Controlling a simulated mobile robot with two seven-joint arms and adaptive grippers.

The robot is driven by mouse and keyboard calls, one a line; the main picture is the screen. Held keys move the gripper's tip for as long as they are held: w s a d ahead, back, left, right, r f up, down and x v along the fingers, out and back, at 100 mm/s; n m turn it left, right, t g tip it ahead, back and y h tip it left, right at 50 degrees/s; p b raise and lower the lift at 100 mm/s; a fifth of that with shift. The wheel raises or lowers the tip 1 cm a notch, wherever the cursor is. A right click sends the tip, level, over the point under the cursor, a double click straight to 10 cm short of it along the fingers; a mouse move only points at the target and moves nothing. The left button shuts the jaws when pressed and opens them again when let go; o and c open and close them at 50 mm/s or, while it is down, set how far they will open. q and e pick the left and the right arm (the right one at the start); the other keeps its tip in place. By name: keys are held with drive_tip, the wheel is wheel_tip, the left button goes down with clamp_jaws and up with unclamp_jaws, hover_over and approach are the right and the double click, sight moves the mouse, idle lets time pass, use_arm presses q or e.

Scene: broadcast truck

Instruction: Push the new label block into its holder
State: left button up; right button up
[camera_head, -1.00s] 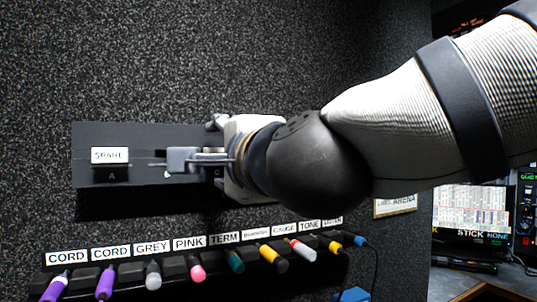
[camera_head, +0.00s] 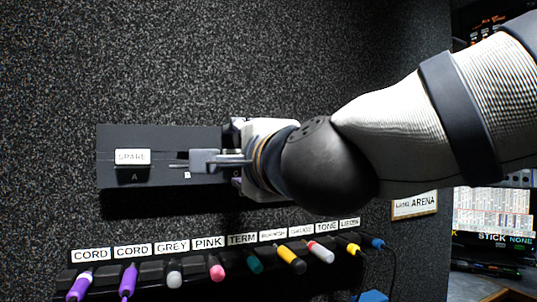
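A white label block reading SPARE (camera_head: 132,157) sits above the letter A on a long black holder (camera_head: 113,178) fixed to the wall. My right gripper (camera_head: 205,160) comes in from the right, in front of the holder's middle and right part. Its grey fingers lie over the area above the letter B (camera_head: 187,175). I cannot tell whether they are apart or closed, or touch the holder. No other label block shows clearly; the gripper hides the holder's right part. My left gripper is not in view.
Below is a rack with several labelled slots (camera_head: 90,255) holding coloured cords and markers, such as a pink one (camera_head: 217,271). An ARENA sign (camera_head: 414,204) and a screen (camera_head: 492,212) are at right. The speckled wall (camera_head: 60,80) left of the holder is clear.

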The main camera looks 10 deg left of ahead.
drive_tip(key=shift+c, duration=0.6)
clamp_jaws()
drive_tip(key=shift+s, duration=0.1)
drive_tip(key=shift+v, duration=2.95)
drive_tip(key=v, duration=0.3)
drive_tip(key=shift+d, duration=0.1)
